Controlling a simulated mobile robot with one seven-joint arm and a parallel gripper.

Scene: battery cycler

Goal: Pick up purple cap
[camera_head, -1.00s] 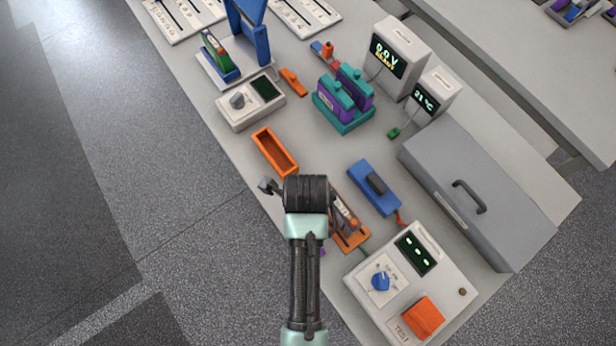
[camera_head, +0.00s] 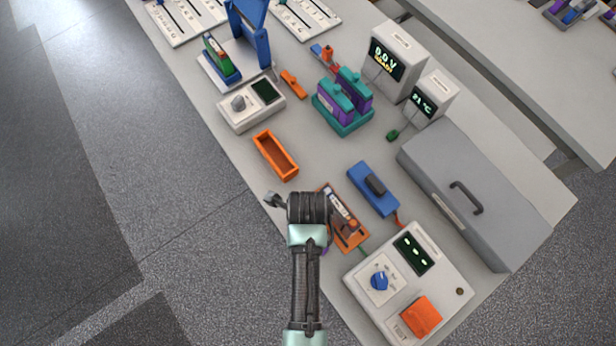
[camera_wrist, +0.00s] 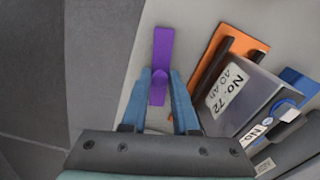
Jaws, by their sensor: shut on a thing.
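The purple cap (camera_wrist: 161,45) is a long, narrow piece with a raised middle part, in the upper middle of the wrist view. My gripper (camera_wrist: 160,80) is shut on its raised middle, one blue-grey finger on each side. The cap's far end sticks out beyond the fingertips. It is close to the table's left edge; I cannot tell whether it still touches the top. In the head view my arm hides the gripper, and only a small purple bit (camera_head: 325,250) shows beside the arm.
An orange tray (camera_wrist: 212,48) with a clear cell labelled "No. 72" is close on the right. The head view shows an orange bin (camera_head: 261,146), a blue block (camera_head: 368,180), a grey lidded box (camera_head: 490,225) and a dial console (camera_head: 360,290). Open floor lies left.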

